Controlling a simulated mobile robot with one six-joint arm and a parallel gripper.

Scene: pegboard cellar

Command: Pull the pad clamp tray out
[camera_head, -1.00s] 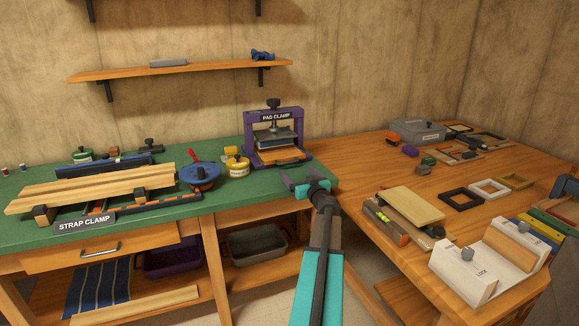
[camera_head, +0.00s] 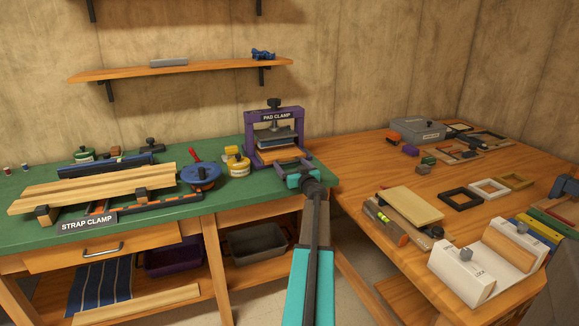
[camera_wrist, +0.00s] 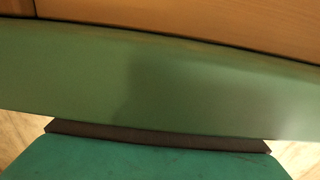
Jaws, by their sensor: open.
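The pad clamp (camera_head: 249,140) is a purple frame with a black knob and a white-lettered label, standing at the right end of the green bench top. Its tray (camera_head: 265,155) is a wood-coloured slab low in the frame, under a grey pressing plate (camera_head: 272,140). The tray's front is partly hidden by my gripper. My gripper (camera_head: 289,166) is open, just in front of the tray at the bench's front edge. I cannot tell whether the fingers touch the tray. The wrist view shows a close green band with wood above it; the tray cannot be made out for certain there.
Left of the clamp stand a yellow-lidded jar (camera_head: 238,166) and a blue round pan-like thing (camera_head: 201,176). The strap clamp (camera_head: 88,222) holds boards farther left. The wooden table (camera_head: 400,165) on the right carries frames, a level and a white jig (camera_head: 470,270).

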